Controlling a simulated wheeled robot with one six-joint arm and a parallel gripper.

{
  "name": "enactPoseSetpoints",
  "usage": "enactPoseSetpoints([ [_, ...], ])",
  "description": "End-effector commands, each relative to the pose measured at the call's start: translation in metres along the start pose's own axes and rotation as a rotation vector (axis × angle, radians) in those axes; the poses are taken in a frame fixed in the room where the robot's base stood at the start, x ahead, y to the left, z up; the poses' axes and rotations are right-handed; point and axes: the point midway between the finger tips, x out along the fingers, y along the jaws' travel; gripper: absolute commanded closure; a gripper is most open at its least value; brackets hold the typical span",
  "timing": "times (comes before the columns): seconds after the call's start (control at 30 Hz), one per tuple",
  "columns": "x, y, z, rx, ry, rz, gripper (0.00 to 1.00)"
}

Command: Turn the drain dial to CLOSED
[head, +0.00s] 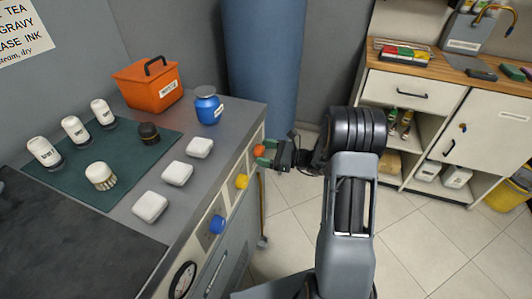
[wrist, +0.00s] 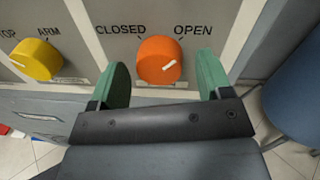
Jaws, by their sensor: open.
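The drain dial is the orange knob (wrist: 157,62) on the front panel, with CLOSED printed at its upper left and OPEN at its upper right. Its white mark points right and up, toward OPEN. In the head view the orange knob (head: 259,151) is at the far end of the panel. My gripper (wrist: 162,82) has green fingers, one on each side of the knob. The fingers are open, with visible gaps to the knob. In the head view my gripper (head: 268,153) is at the panel, partly covering the knob.
A yellow knob (head: 241,181) labelled ARM and a blue knob (head: 217,224) share the panel. The counter above holds an orange box (head: 149,83), a blue jar (head: 208,105), bottles and white blocks. A blue cylinder (head: 268,65) stands behind. Floor to the right is clear.

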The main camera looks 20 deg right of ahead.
Motion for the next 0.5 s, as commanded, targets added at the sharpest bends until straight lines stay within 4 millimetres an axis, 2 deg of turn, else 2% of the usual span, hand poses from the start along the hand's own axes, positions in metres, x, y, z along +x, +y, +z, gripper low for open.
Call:
enactPoseSetpoints([
  [0.07, -0.0001, 0.0000, -0.0001, 0.000, 0.000, 0.000, 0.30],
  [0.5, -0.0002, 0.0001, -0.0001, 0.000, 0.000, 0.000, 0.72],
])
